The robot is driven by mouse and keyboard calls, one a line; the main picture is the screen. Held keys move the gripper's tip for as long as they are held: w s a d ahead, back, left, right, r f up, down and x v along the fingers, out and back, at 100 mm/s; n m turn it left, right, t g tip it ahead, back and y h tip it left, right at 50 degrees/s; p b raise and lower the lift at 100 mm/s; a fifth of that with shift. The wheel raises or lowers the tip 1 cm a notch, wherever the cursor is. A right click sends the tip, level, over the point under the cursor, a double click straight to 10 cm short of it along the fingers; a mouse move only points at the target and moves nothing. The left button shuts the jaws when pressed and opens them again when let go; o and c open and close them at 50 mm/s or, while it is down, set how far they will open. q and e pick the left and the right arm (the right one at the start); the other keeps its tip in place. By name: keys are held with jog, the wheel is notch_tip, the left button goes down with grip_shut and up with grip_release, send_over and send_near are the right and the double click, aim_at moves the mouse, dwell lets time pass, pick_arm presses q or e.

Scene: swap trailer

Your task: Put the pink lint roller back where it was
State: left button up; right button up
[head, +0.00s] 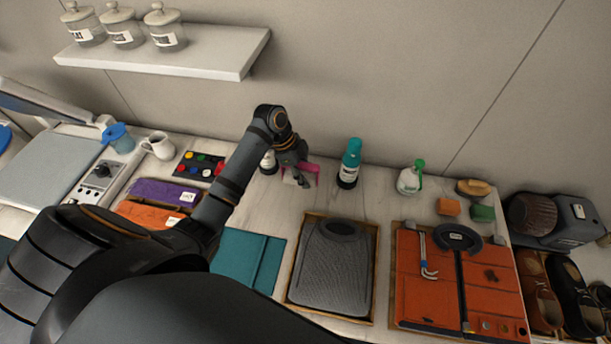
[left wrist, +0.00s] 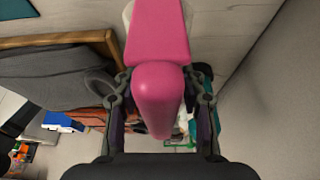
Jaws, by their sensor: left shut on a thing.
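The pink lint roller (head: 315,170) is in my left gripper (head: 302,179), near the back of the table, between the arm and a teal-capped bottle. In the left wrist view the pink handle of the lint roller (left wrist: 160,40) runs between the two fingers of the left gripper (left wrist: 160,88), and a pale part shows at the top edge. The left gripper is shut on the handle. Whether the roller touches the table is hard to tell. My right gripper is not in view.
The teal-capped bottle (head: 350,163) stands close right of the roller, with a green-topped spray bottle (head: 410,178) further right. In front are a framed grey pad (head: 332,265) and an orange case (head: 425,290).

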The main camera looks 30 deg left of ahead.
aim_at(306, 174)
pick_arm(q)
jog(key=shift+w+a+f, duration=0.3)
jog(key=shift+w+f, duration=0.5)
jog(key=shift+f, duration=0.15)
jog(key=shift+w+a+f, duration=0.1)
jog(key=shift+f, duration=0.15)
jog(key=shift+w+f+p, duration=0.15)
jog(key=shift+f+p, duration=0.15)
jog(key=shift+p, duration=0.1)
notch_tip(306, 174, down, 2)
jog(key=shift+f+p, duration=0.2)
jog(key=shift+p, duration=0.3)
jog(key=shift+f, duration=0.2)
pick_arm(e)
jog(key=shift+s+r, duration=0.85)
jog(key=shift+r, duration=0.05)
pick_arm(q)
jog(key=shift+f, duration=0.15)
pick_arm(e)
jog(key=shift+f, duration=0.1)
pick_arm(q)
jog(key=o, duration=1.2)
